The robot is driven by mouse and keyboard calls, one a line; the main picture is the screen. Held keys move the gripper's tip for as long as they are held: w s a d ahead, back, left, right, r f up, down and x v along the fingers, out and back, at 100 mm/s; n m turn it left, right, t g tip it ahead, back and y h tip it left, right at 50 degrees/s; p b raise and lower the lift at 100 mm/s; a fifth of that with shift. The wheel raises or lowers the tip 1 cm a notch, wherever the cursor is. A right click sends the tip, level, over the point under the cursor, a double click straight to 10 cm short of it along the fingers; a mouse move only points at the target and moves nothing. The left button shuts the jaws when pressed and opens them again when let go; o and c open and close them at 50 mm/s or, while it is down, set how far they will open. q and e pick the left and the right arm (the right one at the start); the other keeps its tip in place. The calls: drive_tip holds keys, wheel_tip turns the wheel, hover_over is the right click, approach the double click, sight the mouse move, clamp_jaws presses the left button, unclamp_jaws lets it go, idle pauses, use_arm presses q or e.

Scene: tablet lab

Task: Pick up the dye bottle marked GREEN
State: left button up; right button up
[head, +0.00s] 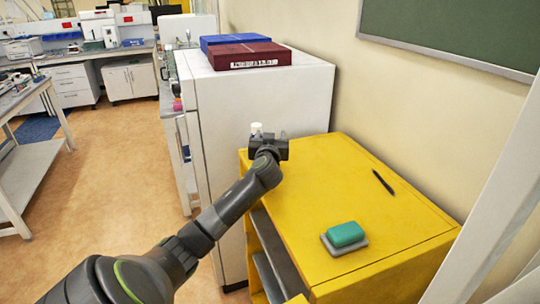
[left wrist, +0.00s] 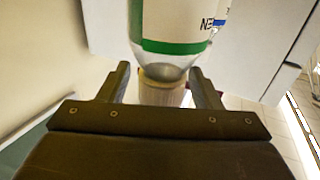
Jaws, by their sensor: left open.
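A clear bottle with a white label, a green band and part of a word, "NE" (left wrist: 175,45), fills the upper middle of the left wrist view. Its pale cap (left wrist: 160,94) lies between the two fingers, with a gap at each side. My left gripper (left wrist: 159,75) is open there. In the head view my left gripper (head: 270,147) is at the far left corner of the yellow cabinet top. A white cap (head: 256,128) shows just above it; the bottle's body is hidden behind the gripper. My right gripper does not show.
The yellow cabinet (head: 340,185) bears a green block on a grey dish (head: 345,235) and a black pen (head: 383,182). A white cabinet (head: 255,100) behind carries a dark red box (head: 250,56) and a blue box (head: 222,40). A wall stands right.

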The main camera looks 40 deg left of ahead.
use_arm(q)
clamp_jaws()
idle(0.3)
